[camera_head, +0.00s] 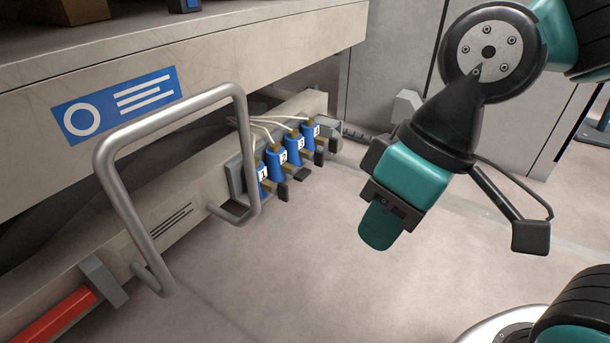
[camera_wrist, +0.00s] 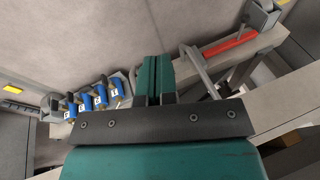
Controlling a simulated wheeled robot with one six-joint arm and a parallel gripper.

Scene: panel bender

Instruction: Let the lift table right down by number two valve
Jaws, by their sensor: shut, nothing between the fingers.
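The lift table (camera_head: 258,52) is the thick beige slab at the upper left, raised with a dark gap over a lower beige beam (camera_head: 190,215). Several blue valves with dark levers and number plates sit in a row on that beam. The plate second from the near end looks like 2, so I take it as number two valve (camera_head: 277,163); the small digits are hard to read. It also shows in the wrist view (camera_wrist: 99,97), left of my fingers. My gripper (camera_head: 380,228) is shut and empty, pointing down right of the valves and apart from them. Its fingers show together (camera_wrist: 157,70).
A bent grey tube handle (camera_head: 120,190) stands out in front of the valves' near side. Thin pale hoses rise behind the valves. A red bar (camera_head: 55,318) lies at the lower left. The floor (camera_head: 320,270) right of the valves is clear.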

